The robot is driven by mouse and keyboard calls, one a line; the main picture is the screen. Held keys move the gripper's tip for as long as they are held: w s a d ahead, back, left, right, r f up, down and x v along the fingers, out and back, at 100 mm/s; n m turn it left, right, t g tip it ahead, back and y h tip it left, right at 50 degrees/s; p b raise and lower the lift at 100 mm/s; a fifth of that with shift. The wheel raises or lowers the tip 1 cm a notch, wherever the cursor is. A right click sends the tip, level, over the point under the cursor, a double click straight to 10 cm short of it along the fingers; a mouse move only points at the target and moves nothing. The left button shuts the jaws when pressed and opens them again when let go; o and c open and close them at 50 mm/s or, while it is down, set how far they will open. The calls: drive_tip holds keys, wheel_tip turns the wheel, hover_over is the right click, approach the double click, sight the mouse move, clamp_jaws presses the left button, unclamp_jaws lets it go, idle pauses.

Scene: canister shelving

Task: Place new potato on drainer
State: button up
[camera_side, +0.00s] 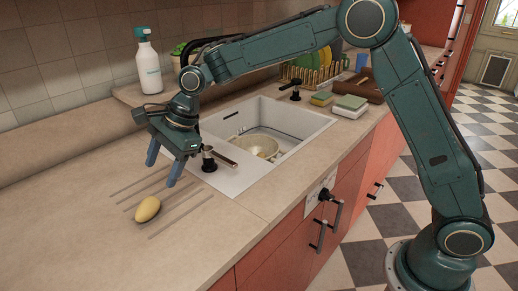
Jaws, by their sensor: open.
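A yellow potato (147,209) lies on the worktop at the left, by the grooved drainer (172,196) beside the sink. It rests over the left end of the grooves. My gripper (162,170) points down above the far part of the drainer, behind and a little right of the potato. Its two blue fingers are spread apart with nothing between them. The potato is clear of the fingers.
The white sink (295,112) holds a colander (255,145) with something yellowish inside. A spray bottle (149,65) stands behind. The front-left worktop is clear.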

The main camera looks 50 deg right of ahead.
drive_tip(key=shift+v, duration=0.85)
drive_tip(key=s+d+r+n+t+h, duration=0.2)
drive_tip(key=s+d+r+n, duration=0.7)
drive_tip(key=s+d, duration=0.4)
drive_tip(key=s+d+f+n+h, duration=0.1)
drive_tip(key=s+d+n, duration=0.3)
drive_tip(key=s, duration=0.7)
drive_tip(key=s+d+n+h, duration=0.1)
drive_tip(key=s+d+n, duration=0.3)
drive_tip(key=s, duration=0.6)
drive_tip(key=shift+s+d+f+t+h, duration=0.2)
drive_tip(key=shift+s+f+t+h, duration=0.1)
drive_tip(key=shift+s+f+t, duration=0.1)
drive_tip(key=shift+o, duration=0.2)
